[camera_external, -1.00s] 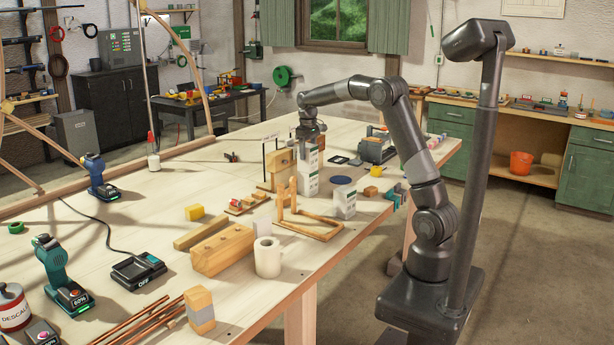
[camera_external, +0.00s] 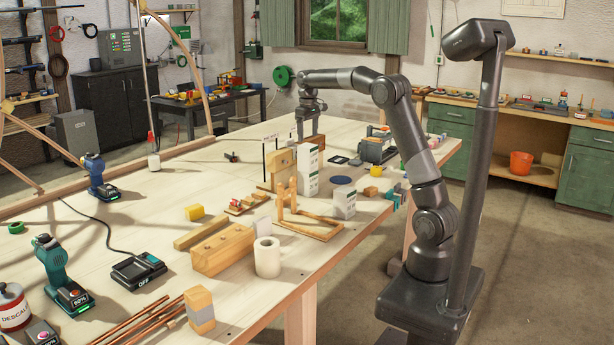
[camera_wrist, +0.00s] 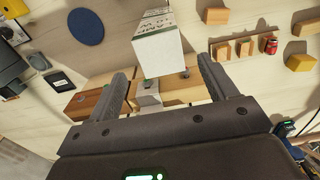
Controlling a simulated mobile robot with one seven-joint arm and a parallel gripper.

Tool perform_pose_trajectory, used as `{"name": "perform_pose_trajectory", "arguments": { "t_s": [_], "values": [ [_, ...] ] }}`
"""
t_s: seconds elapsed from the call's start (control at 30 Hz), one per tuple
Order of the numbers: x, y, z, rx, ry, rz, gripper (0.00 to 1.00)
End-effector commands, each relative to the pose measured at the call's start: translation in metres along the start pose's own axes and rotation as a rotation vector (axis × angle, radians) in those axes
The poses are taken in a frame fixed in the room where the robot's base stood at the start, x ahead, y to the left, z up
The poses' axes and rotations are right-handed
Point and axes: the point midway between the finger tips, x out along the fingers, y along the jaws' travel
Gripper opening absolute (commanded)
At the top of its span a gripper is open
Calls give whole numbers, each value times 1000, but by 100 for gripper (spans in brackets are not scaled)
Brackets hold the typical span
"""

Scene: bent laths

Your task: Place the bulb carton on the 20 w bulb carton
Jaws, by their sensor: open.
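A tall white carton column (camera_external: 308,172) with green markings stands upright near the middle of the table; it looks like one carton on another, but the seam is hard to make out. Another white carton (camera_external: 344,204) stands apart in front and to the right. My gripper (camera_external: 308,132) is open and empty above and behind the column. In the wrist view, my gripper (camera_wrist: 162,66) has its fingers apart, with a white carton (camera_wrist: 158,46) with green lettering beyond the fingertips, not gripped. Its lettering is only partly readable.
Wooden blocks (camera_external: 281,160) stand close left of the column, and a wooden frame (camera_external: 310,224) lies in front. A dark blue disc (camera_external: 342,180) lies to its right; it also shows in the wrist view (camera_wrist: 85,26). A grey machine (camera_external: 376,150) is farther back right.

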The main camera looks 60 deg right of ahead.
Motion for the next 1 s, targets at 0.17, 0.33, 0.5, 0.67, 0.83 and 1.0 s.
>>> {"name": "perform_pose_trajectory", "arguments": {
  "t_s": [0.17,0.33,0.5,0.67,0.83,1.0],
  "values": [
    [-30,0,-1,0,2,0,78],
    [-42,0,0,0,0,0,78],
    [-46,-2,3,0,4,1,78],
    [-60,-20,26,-1,41,7,78],
    [-76,-51,73,1,111,16,78],
    [-80,-81,126,1,185,22,78]
  ]
}}
